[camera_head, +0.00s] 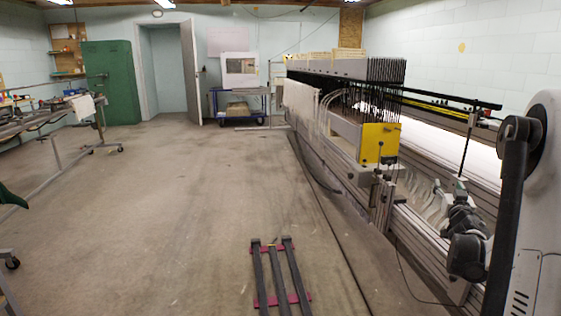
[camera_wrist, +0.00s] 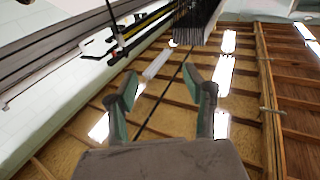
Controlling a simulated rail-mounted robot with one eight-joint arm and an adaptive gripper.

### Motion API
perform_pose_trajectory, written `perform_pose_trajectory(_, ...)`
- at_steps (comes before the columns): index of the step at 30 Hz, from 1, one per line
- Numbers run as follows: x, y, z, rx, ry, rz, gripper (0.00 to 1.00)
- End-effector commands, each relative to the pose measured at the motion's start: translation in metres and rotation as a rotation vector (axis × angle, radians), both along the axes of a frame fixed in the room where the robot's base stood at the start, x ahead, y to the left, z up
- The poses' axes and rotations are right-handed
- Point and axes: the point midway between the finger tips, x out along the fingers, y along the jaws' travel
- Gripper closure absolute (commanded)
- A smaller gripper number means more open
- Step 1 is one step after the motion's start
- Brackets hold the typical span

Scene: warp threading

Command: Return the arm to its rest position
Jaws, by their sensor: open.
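My arm stands at the right edge in the head view, beside the long warp threading machine (camera_head: 348,140). My gripper (camera_head: 460,184) points upward there, near the lower end of a thin dark rod (camera_head: 467,143). In the wrist view my gripper (camera_wrist: 160,76) is open, its two green-padded fingers apart, with nothing held between them. The thin rod (camera_wrist: 165,93) runs through the gap in the picture; I cannot tell whether it is between the fingers or beyond them. Ceiling beams fill the background.
The machine's yellow end plate (camera_head: 380,143) and its rails lie left of my gripper. Dark floor rails (camera_head: 278,280) lie at the bottom middle. The floor (camera_head: 170,210) left of the machine is mostly clear. A green cabinet (camera_head: 109,82) and blue cart (camera_head: 240,105) stand at the back.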

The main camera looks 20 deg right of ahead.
Motion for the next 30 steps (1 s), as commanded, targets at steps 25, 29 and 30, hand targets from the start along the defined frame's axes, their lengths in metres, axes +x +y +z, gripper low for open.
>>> perform_pose_trajectory(25,-0.059,0.278,0.071,0.217,0.373,0.010,0.54)
perform_pose_trajectory(29,-0.086,0.324,0.061,0.249,0.466,0.056,0.54)
perform_pose_trajectory(30,-0.095,0.338,0.057,0.257,0.497,0.072,0.54)
